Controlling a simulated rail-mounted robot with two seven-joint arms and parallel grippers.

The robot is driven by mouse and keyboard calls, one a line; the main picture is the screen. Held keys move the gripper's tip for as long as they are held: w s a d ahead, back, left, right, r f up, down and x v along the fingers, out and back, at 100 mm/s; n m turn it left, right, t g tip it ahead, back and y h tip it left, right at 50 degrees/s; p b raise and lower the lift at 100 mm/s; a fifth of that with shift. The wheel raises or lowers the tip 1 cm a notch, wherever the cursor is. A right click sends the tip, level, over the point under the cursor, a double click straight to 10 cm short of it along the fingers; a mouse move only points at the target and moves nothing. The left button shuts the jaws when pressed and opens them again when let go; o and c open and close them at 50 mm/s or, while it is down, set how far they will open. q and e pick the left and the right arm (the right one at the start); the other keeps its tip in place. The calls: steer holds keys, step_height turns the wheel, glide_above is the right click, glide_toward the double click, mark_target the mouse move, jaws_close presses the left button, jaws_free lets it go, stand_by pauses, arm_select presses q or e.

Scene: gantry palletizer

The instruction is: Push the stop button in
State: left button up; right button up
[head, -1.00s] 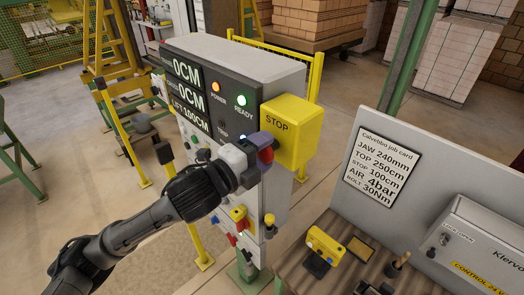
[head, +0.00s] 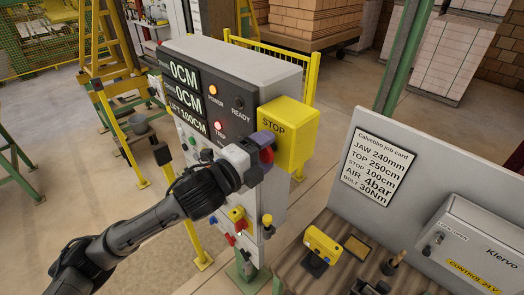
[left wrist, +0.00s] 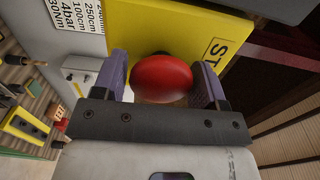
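The red stop button (left wrist: 161,79) sits on the yellow STOP box (head: 290,133) on the side of the grey control cabinet. The box also shows in the left wrist view (left wrist: 185,28). My left gripper (head: 263,148) is up at the box face. In the left wrist view its two purple fingers (left wrist: 165,82) stand apart, one on each side of the button, with the button's red dome between them. Whether the fingers touch the button, and how deep it sits, I cannot tell. The red TRIP lamp (head: 218,126) is lit; the READY lamp (head: 238,104) is dark. My right gripper is not in view.
A bench with a yellow device (head: 323,244) and a job card (head: 380,167) on an upright panel stands at the right. Small knobs and levers (head: 237,214) are on the cabinet below my gripper. A yellow rail (head: 315,80) runs behind the cabinet.

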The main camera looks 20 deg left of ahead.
arm_select(q)
steer(key=o, duration=0.3)
steer(key=b+v, duration=0.4)
steer(key=v, duration=1)
steer(key=shift+w, duration=0.1)
